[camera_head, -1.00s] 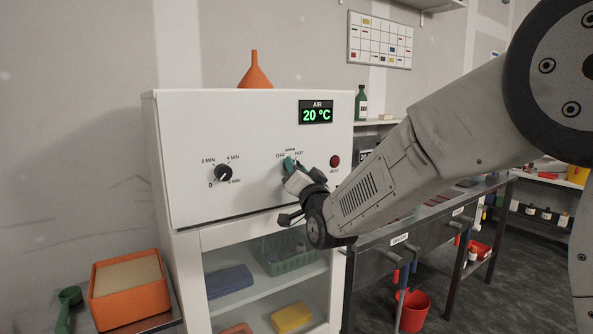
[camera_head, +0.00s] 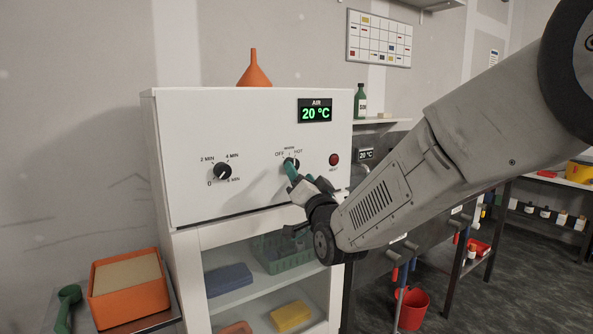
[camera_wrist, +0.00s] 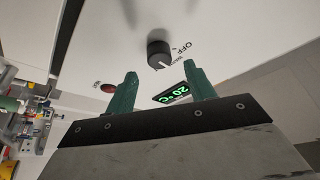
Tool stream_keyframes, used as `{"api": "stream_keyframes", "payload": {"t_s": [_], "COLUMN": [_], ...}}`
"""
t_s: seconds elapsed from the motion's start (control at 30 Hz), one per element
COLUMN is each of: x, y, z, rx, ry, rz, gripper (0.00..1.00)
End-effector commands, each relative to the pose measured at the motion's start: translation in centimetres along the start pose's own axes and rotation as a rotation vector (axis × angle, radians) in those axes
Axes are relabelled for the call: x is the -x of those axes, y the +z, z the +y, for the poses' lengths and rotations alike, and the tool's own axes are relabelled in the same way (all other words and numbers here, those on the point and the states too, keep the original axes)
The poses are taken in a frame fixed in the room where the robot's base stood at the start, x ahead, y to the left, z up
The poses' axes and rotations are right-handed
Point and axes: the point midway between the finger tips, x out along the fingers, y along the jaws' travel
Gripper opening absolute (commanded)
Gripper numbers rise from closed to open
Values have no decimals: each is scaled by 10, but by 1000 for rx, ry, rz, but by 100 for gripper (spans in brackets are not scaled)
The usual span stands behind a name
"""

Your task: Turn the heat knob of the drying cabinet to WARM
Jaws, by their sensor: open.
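The heat knob (camera_head: 291,163) is a dark round knob on the white front of the drying cabinet (camera_head: 250,200), with OFF, WARM and HOT printed around it. In the wrist view the knob (camera_wrist: 158,53) lies just beyond and between the green fingertips, and no contact shows. Its white mark points to the lower right there, on the side of the small WARM print; the exact setting is hard to tell. My gripper (camera_head: 290,171) is open and empty just below the knob; its fingers also show spread in the wrist view (camera_wrist: 160,70). The display (camera_head: 315,111) reads 20 °C.
A timer knob (camera_head: 222,171) is to the left on the same panel. An orange funnel (camera_head: 254,71) stands on the cabinet. Open air lies in front of the panel.

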Motion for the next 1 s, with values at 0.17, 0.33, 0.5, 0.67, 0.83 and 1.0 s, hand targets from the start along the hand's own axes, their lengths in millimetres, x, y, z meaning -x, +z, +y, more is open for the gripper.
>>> {"api": "stream_keyframes", "payload": {"t_s": [0.17, 0.33, 0.5, 0.67, 0.83, 1.0], "x": [28, 38, 39, 38, 45, 90], "y": [0, 1, 0, 2, 38, 86], "z": [0, 0, 0, 1, 24, 60], "rx": [0, 0, 0, 13, 78, 189], "ry": [0, 0, 0, 5, 105, 275], "rz": [-1, -1, -1, -8, -185, -540], "gripper": [54, 54, 54, 54, 54, 54]}}
